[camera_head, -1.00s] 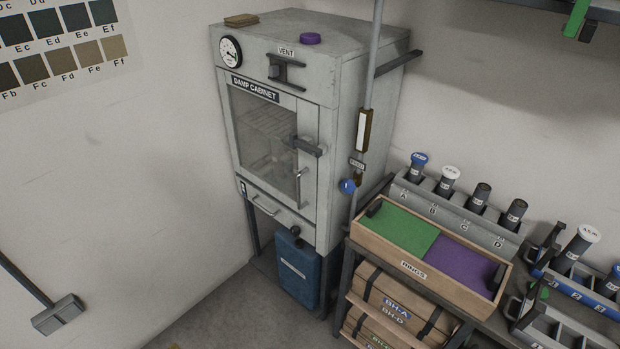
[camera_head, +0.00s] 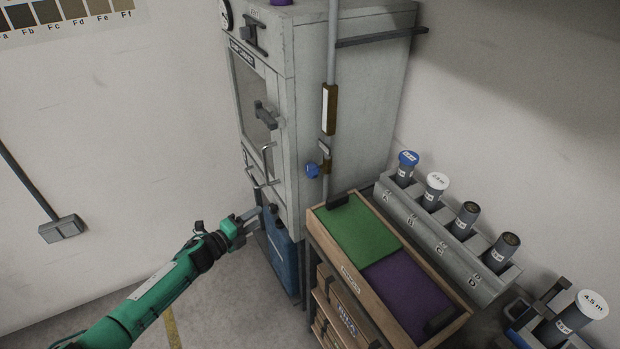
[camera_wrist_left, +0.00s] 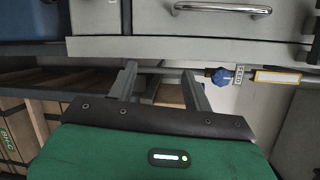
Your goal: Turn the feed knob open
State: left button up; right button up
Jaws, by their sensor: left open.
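The blue feed knob (camera_head: 312,170) sits on the thin vertical pipe (camera_head: 332,60) beside the damp cabinet (camera_head: 355,90). In the left wrist view the blue knob (camera_wrist_left: 222,77) shows beside a small FEED label (camera_wrist_left: 239,76), just right of the right-hand finger and apart from it. My left gripper (camera_head: 250,222) is open and empty. In the head view it is low in front of the cabinet, left of and below the knob. In the wrist view the gripper (camera_wrist_left: 160,74) has both fingers apart with nothing between them. My right gripper is not in view.
A cabinet handle (camera_wrist_left: 222,9) is above the fingers in the wrist view. A blue container (camera_head: 281,255) stands under the cabinet. The wooden tray (camera_head: 347,272), with green and purple sections, is right of the knob. A tube rack (camera_head: 425,228) stands behind it.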

aim_at(308, 172)
pick_arm(q)
jog(key=d+r+m+g+h+b, duration=0.1)
jog(key=d+r+m+g+h, duration=0.35)
jog(key=r+m, duration=0.75)
jog(key=shift+n+t, duration=0.45)
jog(key=shift+n, duration=0.15)
jog(key=x, duration=0.4)
jog(key=r+p+x, duration=0.1)
jog(key=x, duration=0.3)
jog(key=p+x, duration=0.1)
jog(key=x, duration=0.4)
jog(key=shift+d+r, duration=0.2)
jog(key=shift+r, duration=0.1)
jog(key=shift+w+d, duration=0.25)
jog(key=shift+d, duration=0.2)
jog(key=shift+c, duration=0.4)
jog(key=c, duration=0.6)
